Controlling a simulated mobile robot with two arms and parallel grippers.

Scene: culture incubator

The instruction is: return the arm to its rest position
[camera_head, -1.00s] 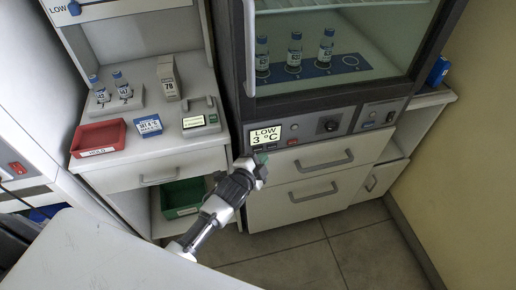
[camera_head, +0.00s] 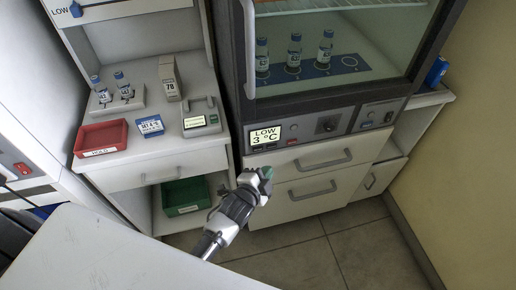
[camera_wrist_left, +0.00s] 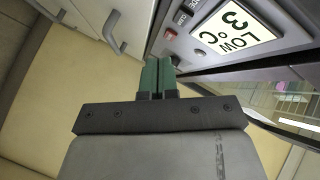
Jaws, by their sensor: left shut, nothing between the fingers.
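My left gripper (camera_head: 264,174) is in front of the upper drawer of the incubator cabinet, below its display, in the head view. In the left wrist view its green fingertips (camera_wrist_left: 157,76) are together, with nothing between them. The gripper appears apart from the cabinet front. My right gripper is not in view.
The incubator (camera_head: 340,100) has a glass door with several vials inside and a display (camera_head: 266,135) reading LOW 3 °C. A side bench holds a red tray (camera_head: 101,150), two vials and a small device (camera_head: 201,122). A green bin (camera_head: 185,208) sits below. Floor is clear at right.

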